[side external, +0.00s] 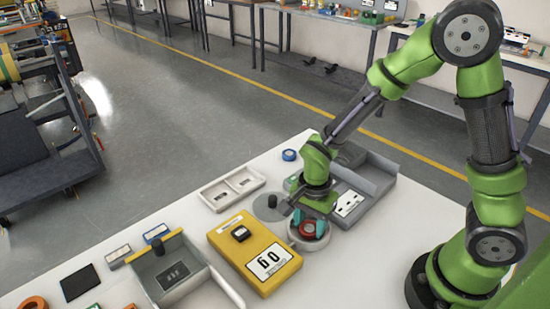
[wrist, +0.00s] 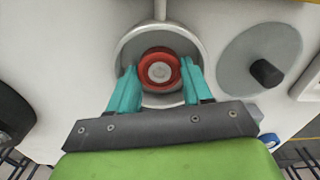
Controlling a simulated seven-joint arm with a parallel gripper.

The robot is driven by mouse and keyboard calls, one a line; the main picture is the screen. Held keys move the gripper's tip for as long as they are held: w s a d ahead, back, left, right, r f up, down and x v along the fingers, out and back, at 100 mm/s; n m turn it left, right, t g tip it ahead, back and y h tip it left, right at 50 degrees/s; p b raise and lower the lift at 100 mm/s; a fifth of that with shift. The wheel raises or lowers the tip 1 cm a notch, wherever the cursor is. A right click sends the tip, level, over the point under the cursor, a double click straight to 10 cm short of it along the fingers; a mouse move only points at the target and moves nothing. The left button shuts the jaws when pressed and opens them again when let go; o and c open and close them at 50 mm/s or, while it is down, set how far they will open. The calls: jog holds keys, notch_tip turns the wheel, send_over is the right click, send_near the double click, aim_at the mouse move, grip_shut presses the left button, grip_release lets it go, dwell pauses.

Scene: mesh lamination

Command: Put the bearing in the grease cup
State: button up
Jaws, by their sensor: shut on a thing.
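The bearing (wrist: 160,72) is a red ring with a pale metal centre. In the side view the red bearing (side external: 308,228) shows between my teal fingertips. My gripper (side external: 309,230) points down and is shut on the bearing, one finger on each side, as the wrist view shows too (wrist: 159,70). The grease cup (wrist: 125,51) is a round, pale grey bowl directly around the bearing in the wrist view. In the side view the cup (side external: 304,246) stands on the white table under my fingers. Whether the bearing touches the cup's floor is hidden.
A grey round lid (side external: 267,212) with a black knob lies beside the cup. A yellow scale (side external: 228,240) reading 0 g stands to the left. A grey tray (side external: 378,190) is behind my gripper. A white two-part tray (side external: 232,190) lies farther back.

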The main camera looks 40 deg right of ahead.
jog(key=o, duration=0.8)
jog(key=shift+f, duration=0.1)
notch_tip(320, 180, up, 12)
notch_tip(320, 180, up, 6)
jog(key=n+t+y, duration=0.1)
jog(key=n+t, duration=0.2)
jog(key=n, duration=0.1)
send_over(310, 227)
jog(key=s+d, duration=0.2)
jog(key=s, duration=0.1)
jog(key=s+d+r+n+t+y, duration=0.1)
jog(key=s+d+r+n+t, duration=0.1)
jog(key=s+r+n+t, duration=0.2)
jog(key=shift+s+r+n, duration=0.2)
jog(key=shift+r+n, duration=0.65)
jog(key=shift+n, duration=1.05)
